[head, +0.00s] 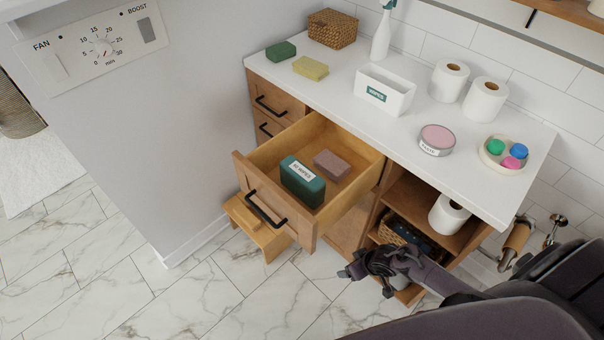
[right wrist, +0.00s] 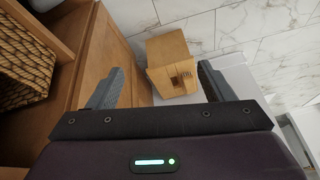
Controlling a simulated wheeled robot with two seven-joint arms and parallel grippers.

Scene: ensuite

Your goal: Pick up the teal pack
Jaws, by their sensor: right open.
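The teal pack (head: 302,186) with a white label on top stands in the open drawer (head: 302,232), near its front panel. My right gripper (head: 366,281) is open, low in front of the cabinet, to the right of the drawer and apart from the pack. In the right wrist view, its two fingers (right wrist: 160,85) are spread with nothing between them, and the pack does not show there. My left gripper is not in view.
A mauve block (head: 332,164) lies behind the pack in the drawer. The white countertop (head: 338,98) holds several items. A basket (head: 398,233) sits on the open shelf.

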